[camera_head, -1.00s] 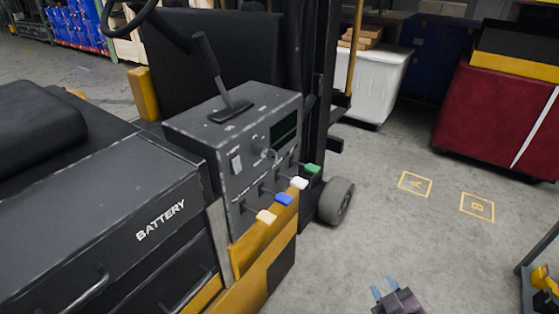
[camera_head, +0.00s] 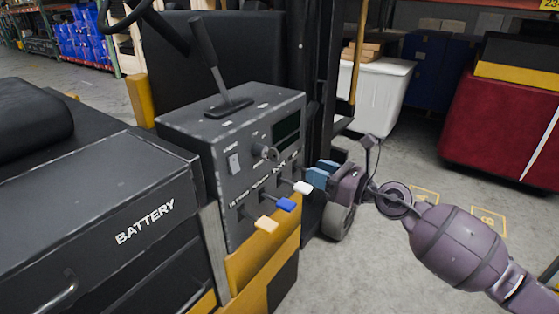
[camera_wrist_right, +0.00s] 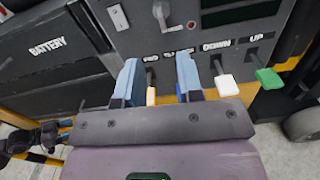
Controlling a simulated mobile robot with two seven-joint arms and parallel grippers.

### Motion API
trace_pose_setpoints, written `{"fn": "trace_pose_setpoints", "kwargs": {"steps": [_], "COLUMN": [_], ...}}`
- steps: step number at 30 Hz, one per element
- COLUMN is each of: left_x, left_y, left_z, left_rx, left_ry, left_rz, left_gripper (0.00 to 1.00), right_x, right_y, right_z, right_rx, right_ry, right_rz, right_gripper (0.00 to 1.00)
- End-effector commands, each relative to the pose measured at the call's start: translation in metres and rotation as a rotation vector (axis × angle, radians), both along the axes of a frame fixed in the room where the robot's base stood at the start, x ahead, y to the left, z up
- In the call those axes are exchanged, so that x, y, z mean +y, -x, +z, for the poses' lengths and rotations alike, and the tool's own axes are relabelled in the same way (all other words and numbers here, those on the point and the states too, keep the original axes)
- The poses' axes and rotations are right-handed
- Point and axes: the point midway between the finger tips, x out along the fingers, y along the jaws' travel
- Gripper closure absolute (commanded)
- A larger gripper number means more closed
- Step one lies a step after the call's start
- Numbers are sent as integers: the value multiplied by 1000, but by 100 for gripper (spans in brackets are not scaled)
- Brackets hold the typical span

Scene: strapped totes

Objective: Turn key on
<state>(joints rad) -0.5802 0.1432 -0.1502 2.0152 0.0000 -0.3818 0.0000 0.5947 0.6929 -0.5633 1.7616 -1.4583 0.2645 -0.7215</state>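The key (camera_head: 271,153) sits in its switch on the upper front face of the grey control box (camera_head: 222,190), left of the dark display. The key switch also shows at the top of the right wrist view (camera_wrist_right: 161,12). My right gripper (camera_head: 319,173) is at the right side of the box face, lower than the key and apart from it. In the right wrist view its two blue fingers (camera_wrist_right: 159,72) are spread with nothing between them gripped; the yellow and blue lever knobs show behind them.
Yellow (camera_head: 266,224), blue (camera_head: 285,204) and white (camera_head: 302,187) lever knobs stick out below the key. A green knob (camera_wrist_right: 268,78) shows in the wrist view. A rocker switch (camera_head: 233,163) is left of the key. The floor to the right is open.

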Motion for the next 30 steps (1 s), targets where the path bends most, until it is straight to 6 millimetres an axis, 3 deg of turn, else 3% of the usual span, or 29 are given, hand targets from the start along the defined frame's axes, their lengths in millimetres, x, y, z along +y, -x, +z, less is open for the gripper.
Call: {"fn": "trace_pose_setpoints", "kwargs": {"steps": [7, 21, 30], "left_x": [1, 1, 1], "left_y": [3, 6, 5], "left_z": [-2, -7, -7], "left_rx": [6, 13, 11], "left_ry": [-2, -2, -1], "left_rz": [1, 1, 0], "left_gripper": [40, 40, 40], "right_x": [10, 71, 88], "right_y": [-12, -55, -68], "right_z": [4, 2, 3], "right_rx": [-51, -46, -45], "right_ry": [61, 57, 57], "right_rz": [8, 8, 7], "right_gripper": [66, 66, 66]}}
